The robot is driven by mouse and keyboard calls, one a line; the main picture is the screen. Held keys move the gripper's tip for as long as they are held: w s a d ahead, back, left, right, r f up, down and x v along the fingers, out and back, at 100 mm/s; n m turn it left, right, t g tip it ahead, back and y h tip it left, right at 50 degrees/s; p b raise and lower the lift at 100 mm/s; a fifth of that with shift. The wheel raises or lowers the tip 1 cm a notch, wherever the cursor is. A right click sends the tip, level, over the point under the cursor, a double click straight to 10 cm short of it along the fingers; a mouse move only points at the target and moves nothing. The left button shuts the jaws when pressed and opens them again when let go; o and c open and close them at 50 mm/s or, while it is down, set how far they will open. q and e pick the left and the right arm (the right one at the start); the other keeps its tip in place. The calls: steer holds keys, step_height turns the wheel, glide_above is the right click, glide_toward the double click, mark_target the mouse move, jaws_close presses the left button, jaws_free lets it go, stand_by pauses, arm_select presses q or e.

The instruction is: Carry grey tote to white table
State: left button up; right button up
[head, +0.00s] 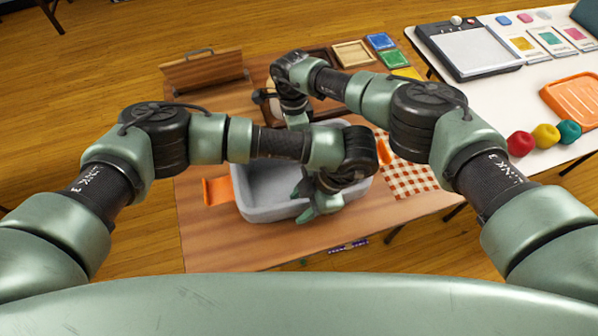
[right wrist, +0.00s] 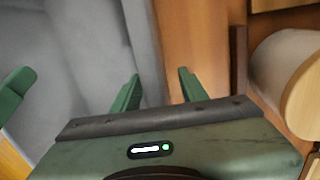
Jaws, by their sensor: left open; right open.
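The grey tote (head: 262,180) stands on the wooden table (head: 205,240), an orange piece (head: 217,191) showing at its left side and another at its right. My left gripper (head: 308,203) is open at the tote's near wall, its fingers on either side of the rim. My right gripper (head: 298,121) is at the far wall, mostly hidden by my arms. In the right wrist view the open right fingers (right wrist: 156,90) stand either side of the tote's wall (right wrist: 147,45), a gap showing. The white table (head: 497,97) is at the right.
The white table holds a framed board (head: 470,50), cards, an orange tray (head: 575,98) and red, yellow and teal balls (head: 545,136). A brown case (head: 203,72), coloured squares (head: 381,41) and a checkered cloth (head: 408,181) lie around the tote.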

arm_select(q)
steer(key=shift+c, duration=0.3)
arm_select(e)
steer(key=shift+c, duration=0.3)
arm_select(q)
jaws_close()
arm_select(e)
jaws_close()
stand_by(0.4)
